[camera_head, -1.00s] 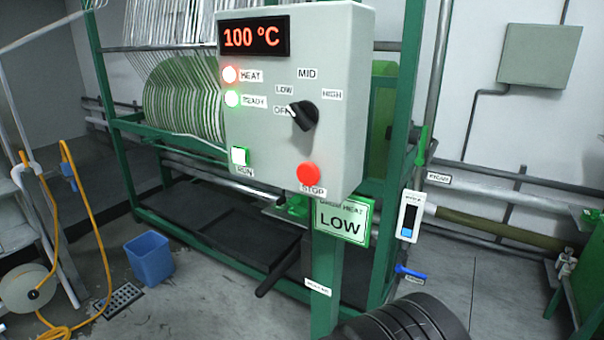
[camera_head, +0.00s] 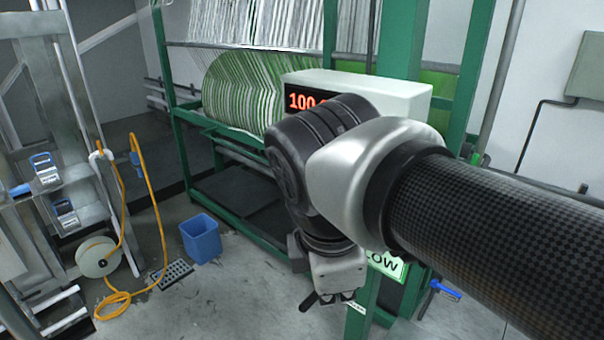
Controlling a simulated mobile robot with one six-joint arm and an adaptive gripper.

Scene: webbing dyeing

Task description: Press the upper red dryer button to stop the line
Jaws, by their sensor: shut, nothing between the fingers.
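The grey dryer control box (camera_head: 405,95) stands in the middle of the view, mostly covered by my arm. Only its top and the left part of its red display (camera_head: 298,101), reading "100", show. The red STOP button, the dial and the lamps are hidden behind my arm, so I cannot tell whether anything touches the button. My gripper (camera_head: 328,299) hangs low in front of the green post, pointing down, below the box. It is shut and empty.
A green machine frame (camera_head: 340,180) with white webbing stands behind. The LOW sign (camera_head: 386,264) is partly covered by my arm. Floor between bin and gripper is clear.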

